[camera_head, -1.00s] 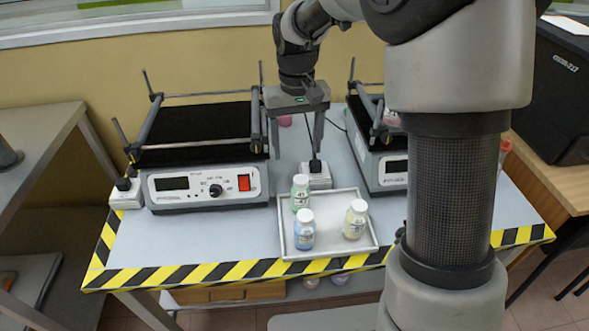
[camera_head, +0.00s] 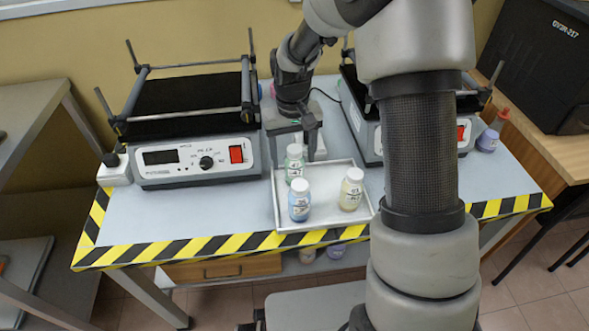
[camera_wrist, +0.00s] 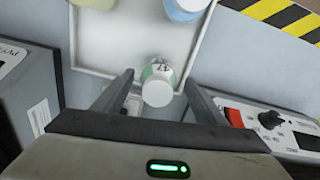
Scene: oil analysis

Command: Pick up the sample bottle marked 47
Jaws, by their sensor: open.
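A white-capped bottle with green contents (camera_head: 294,168) stands upright at the back left of a white tray (camera_head: 325,226). Its label number is too small to read surely but looks like 41 or 47. In the wrist view this green bottle (camera_wrist: 158,72) is between my fingers, its cap toward the camera. My gripper (camera_head: 292,158) is open, pointing down, with a finger on either side of the bottle; contact cannot be made out. A blue bottle (camera_head: 299,205) and a pale yellow bottle (camera_head: 351,192) stand in the same tray, their labels not clearly readable.
A shaker with a black top (camera_head: 195,155) stands left of the tray, and a second shaker (camera_head: 368,135) is behind right, partly hidden by my arm. A white power adapter is close behind the gripper. A purple bottle (camera_head: 488,140) is at the right. Striped tape marks the table's front edge.

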